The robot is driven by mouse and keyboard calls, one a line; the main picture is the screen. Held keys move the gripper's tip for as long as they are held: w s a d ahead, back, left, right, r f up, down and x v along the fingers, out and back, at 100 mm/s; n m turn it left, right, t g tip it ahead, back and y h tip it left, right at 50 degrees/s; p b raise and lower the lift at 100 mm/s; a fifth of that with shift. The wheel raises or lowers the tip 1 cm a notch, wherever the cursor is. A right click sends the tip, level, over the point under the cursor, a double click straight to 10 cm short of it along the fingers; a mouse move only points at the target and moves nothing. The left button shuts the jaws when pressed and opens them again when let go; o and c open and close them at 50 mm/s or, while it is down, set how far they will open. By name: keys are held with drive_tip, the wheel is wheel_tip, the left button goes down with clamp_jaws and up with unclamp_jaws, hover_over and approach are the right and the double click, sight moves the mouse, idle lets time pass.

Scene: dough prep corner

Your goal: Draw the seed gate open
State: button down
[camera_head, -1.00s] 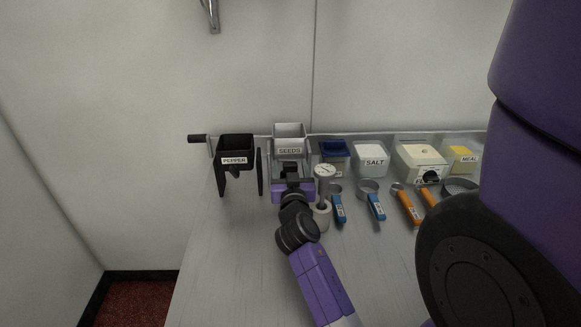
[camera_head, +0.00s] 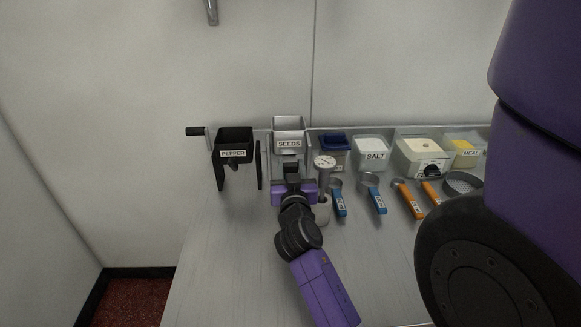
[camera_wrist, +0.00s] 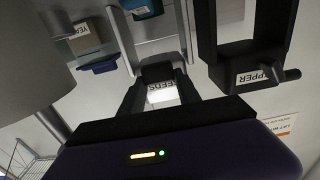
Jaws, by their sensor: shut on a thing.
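The seed dispenser (camera_head: 289,128) is a pale square hopper with a SEEDS label, on a stand at the back of the counter. Its label (camera_wrist: 163,92) shows upside down and brightly lit in the wrist view. My gripper (camera_head: 291,173) is in front of the dispenser, below the label. In the wrist view, its two dark fingers are closed on a dark block (camera_wrist: 157,72), which looks like the gate's handle. The gate plate is mostly hidden behind my gripper, so how far it is drawn cannot be told.
A black PEPPER mill (camera_head: 235,140) with a side crank stands close at left. Blue scoops (camera_head: 338,198), a SALT tub (camera_head: 372,150) and orange-handled tools (camera_head: 408,198) lie farther right. The front counter is clear.

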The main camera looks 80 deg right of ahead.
drive_tip(key=c, duration=0.8)
unclamp_jaws()
drive_tip(key=shift+c, duration=0.2)
drive_tip(key=b+v, duration=0.2)
drive_tip(key=v, duration=0.6)
drive_tip(key=shift+b, duration=0.35)
